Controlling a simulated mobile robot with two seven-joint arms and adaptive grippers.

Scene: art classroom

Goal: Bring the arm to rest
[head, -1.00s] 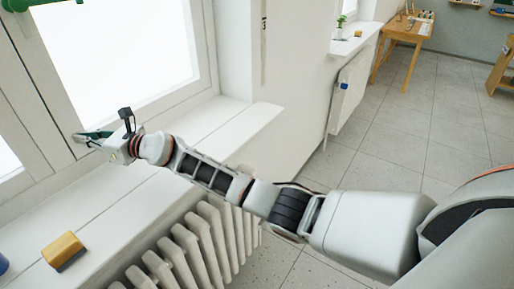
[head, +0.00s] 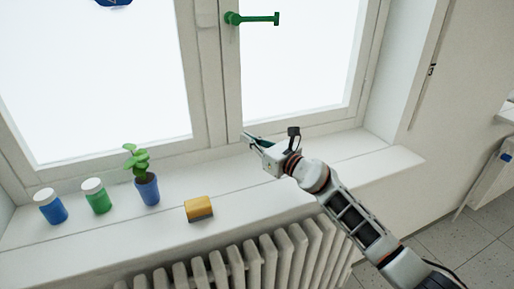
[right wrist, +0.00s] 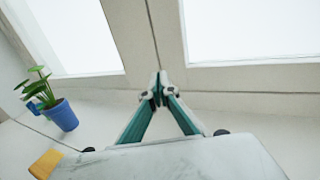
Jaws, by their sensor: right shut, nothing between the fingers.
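My right arm comes in from the lower right in the head view. My right gripper (head: 247,138) hovers near the window frame, above the white windowsill (head: 350,172). In the right wrist view the gripper's teal fingers (right wrist: 159,84) meet at their tips, with nothing between them. The window's green handle (head: 252,18) is above the gripper in the head view and apart from it. My left gripper is not in view.
On the sill left of the gripper are a yellow sponge-like block (head: 199,208), a plant in a blue pot (head: 148,190), a green jar (head: 98,199) and a blue jar (head: 53,208). A white radiator (head: 255,265) stands below. The sill's right part is clear.

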